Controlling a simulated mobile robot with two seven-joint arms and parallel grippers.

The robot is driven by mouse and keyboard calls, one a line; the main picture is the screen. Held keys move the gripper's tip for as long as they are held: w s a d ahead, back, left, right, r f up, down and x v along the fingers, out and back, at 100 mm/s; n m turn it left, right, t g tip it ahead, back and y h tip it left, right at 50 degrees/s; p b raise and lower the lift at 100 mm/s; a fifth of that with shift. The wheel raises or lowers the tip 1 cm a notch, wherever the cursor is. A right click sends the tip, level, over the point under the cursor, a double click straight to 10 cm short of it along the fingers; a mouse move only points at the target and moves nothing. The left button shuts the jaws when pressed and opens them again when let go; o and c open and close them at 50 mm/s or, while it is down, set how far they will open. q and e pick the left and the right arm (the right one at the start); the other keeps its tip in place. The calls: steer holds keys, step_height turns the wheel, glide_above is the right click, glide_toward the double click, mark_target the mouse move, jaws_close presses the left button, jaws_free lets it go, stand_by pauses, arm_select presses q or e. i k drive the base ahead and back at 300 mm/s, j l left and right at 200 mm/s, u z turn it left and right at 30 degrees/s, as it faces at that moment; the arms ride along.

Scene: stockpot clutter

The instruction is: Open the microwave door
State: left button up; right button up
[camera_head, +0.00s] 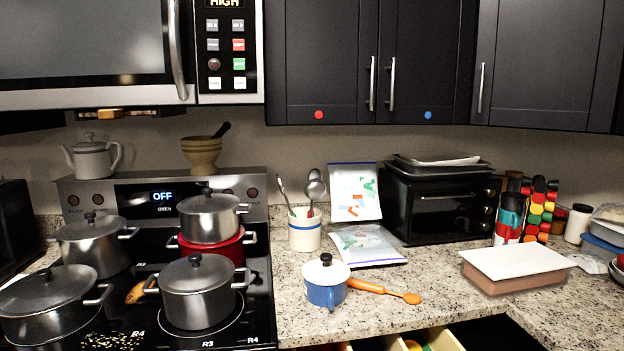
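The microwave (120,52) hangs above the stove at the upper left, with its top cut off by the frame. Its dark-windowed door (80,40) looks shut. A vertical silver handle (177,50) runs along the door's right edge. To the right of the handle is the control panel (225,55), with several coloured buttons and a display reading HIGH. Neither of my grippers shows in the head view. Nothing is seen touching the handle.
Several pots, including a grey pot (197,292), crowd the stove below. A teapot (92,160) and a mortar (202,155) stand on the stove's back ledge under the microwave. Dark cabinets (345,60) adjoin it on the right. A drawer (440,340) is open at the bottom.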

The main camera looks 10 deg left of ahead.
mark_target(56, 55)
steer(key=u, duration=1.55)
